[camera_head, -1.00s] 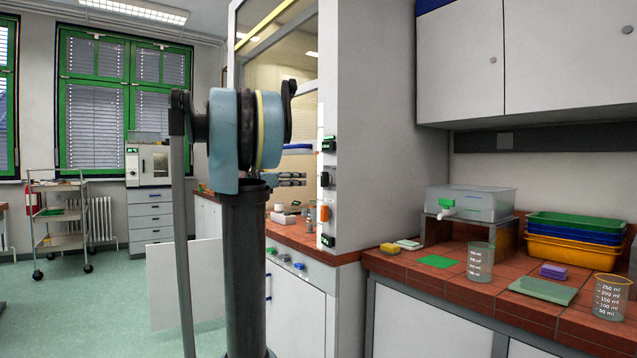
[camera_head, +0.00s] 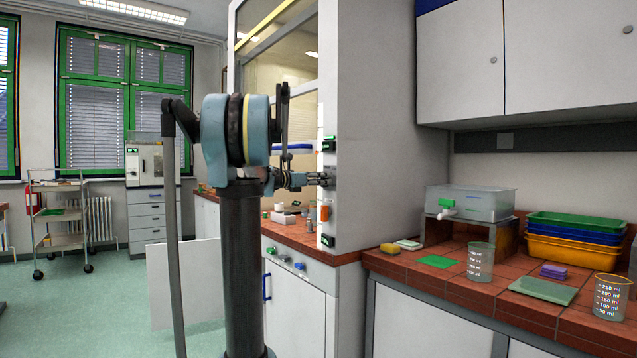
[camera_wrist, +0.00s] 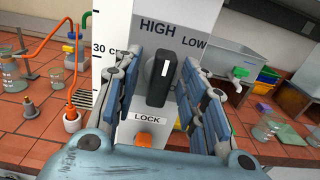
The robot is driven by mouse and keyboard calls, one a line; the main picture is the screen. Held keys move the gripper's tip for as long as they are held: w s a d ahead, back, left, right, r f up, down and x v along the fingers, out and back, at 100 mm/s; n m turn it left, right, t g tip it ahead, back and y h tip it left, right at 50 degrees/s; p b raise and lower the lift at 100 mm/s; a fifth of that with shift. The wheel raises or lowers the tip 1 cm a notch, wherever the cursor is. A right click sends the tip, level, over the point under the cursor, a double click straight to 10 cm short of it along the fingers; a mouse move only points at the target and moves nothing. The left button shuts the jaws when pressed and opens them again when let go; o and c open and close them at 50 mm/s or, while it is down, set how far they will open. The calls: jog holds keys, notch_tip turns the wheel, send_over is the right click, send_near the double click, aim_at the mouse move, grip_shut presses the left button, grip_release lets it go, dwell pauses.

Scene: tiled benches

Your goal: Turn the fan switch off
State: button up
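The fan switch is a black knob (camera_wrist: 160,82) with a white mark, on a white panel (camera_wrist: 183,20) with the words HIGH, LOW and LOCK. My gripper (camera_wrist: 162,65) is open, with one finger on each side of the knob in the wrist view. A gap shows between the knob and each finger. I see no contact. In the head view my gripper (camera_head: 322,179) is at the front post of the fume hood, at the height of the black knob, which it largely covers. The knob's OFF label is not visible.
An orange button (camera_wrist: 145,139) sits below the knob by the LOCK label. Left of the post in the wrist view are an orange hose (camera_wrist: 72,65) and glassware.

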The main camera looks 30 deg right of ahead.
grip_shut()
jog(key=shift+m, duration=0.4)
jog(key=shift+s+f+m, duration=0.1)
jog(key=shift+m, duration=2.7)
jog(key=shift+s+f+m, duration=0.1)
jog(key=shift+f+m, duration=0.05)
jog(key=shift+m, duration=2.65)
jog(key=shift+s+f+m, duration=0.1)
jog(key=shift+m, duration=2.7)
